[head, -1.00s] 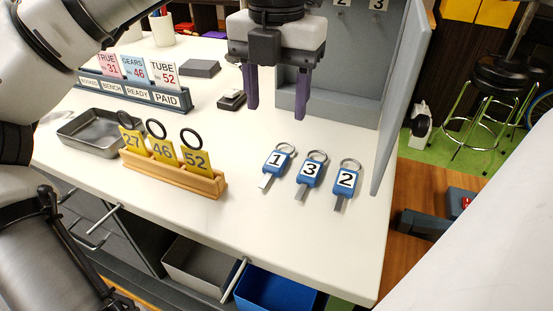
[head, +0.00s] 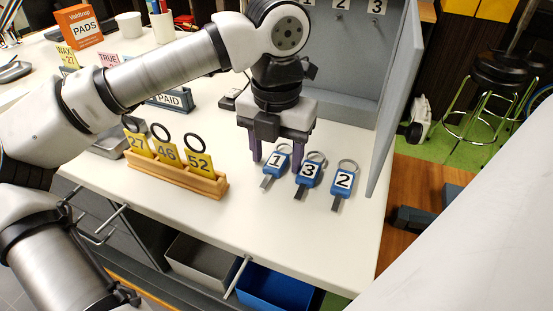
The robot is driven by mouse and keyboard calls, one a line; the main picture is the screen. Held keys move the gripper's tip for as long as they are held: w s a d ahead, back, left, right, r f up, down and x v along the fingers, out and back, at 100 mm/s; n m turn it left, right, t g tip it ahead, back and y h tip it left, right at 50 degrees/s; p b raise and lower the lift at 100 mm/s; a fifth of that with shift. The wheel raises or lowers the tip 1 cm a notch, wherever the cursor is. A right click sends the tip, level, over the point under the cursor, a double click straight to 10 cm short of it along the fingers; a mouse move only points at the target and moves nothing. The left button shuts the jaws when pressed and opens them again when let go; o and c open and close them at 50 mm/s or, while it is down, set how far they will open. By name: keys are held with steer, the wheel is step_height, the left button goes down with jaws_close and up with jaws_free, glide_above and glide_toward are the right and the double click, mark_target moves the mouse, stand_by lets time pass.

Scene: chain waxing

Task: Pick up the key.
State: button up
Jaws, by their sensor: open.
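Three keys with blue numbered tags and metal rings lie side by side on the white counter. Key 1 (head: 275,161) is at the left, key 3 (head: 309,171) in the middle and key 2 (head: 343,181) at the right. My gripper (head: 277,166) is open and low over the counter, with its purple fingers pointing down. One finger shows left of key 1, the other between key 1 and key 3. The gripper partly hides the top of key 1. I cannot tell whether the fingers touch it.
A wooden rack (head: 178,177) with yellow tags 27, 46 and 52 stands to the left. A grey cabinet (head: 345,72) with an open door (head: 398,95) and numbered hooks stands behind the keys. Counter (head: 290,225) in front of the keys is clear.

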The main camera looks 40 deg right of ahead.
mark_target(277, 160)
steer(key=c, duration=1.1)
steer(key=shift+o, duration=0.2)
step_height(277, 160, up, 20)
steer(key=p, duration=0.2)
steer(key=shift+p, duration=0.3)
